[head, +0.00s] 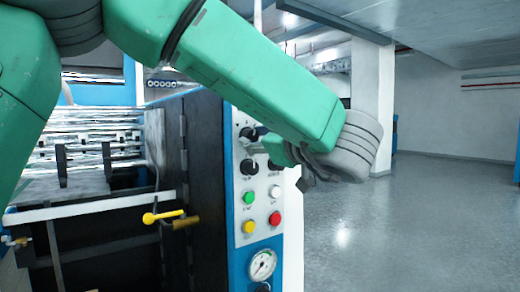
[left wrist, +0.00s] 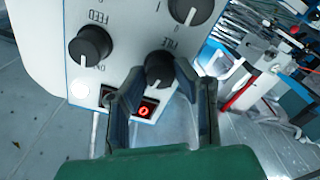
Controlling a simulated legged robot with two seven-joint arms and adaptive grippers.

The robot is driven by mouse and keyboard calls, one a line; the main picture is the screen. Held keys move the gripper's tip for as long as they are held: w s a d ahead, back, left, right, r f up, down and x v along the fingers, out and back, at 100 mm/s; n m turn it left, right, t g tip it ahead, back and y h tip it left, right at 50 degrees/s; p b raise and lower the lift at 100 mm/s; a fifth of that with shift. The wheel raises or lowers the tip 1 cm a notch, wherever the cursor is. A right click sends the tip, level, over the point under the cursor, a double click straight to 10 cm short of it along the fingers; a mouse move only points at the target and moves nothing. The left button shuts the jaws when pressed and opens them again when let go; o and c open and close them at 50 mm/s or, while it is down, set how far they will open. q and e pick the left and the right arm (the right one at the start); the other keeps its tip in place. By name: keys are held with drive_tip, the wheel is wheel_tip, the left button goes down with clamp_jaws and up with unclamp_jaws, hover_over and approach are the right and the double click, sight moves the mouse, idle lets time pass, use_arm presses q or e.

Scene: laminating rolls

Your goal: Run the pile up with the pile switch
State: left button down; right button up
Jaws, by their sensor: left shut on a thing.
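The pile switch (left wrist: 158,68) is a black rotary knob with a white pointer line, under the label PILE on the light panel in the left wrist view. My left gripper (left wrist: 164,84) has its two dark fingers on either side of this knob and is shut on it. In the head view my left gripper (head: 274,147) is at the upper part of the control panel (head: 239,200), and the wrist and fingers partly hide the knobs there. The pile itself cannot be made out clearly. My right gripper is in neither view.
A FEED knob (left wrist: 91,46) sits beside the pile switch. Below the knobs are green (head: 249,197), white, yellow and red (head: 275,218) buttons and a round gauge (head: 262,265). A yellow-handled lever (head: 163,216) sticks out at the left. Open floor (head: 430,225) lies to the right.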

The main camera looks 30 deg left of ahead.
use_arm(q)
drive_tip(key=shift+w+a+r+n+b, duration=0.1)
drive_tip(key=shift+a+n+b, duration=0.05)
drive_tip(key=shift+n+b, duration=0.8)
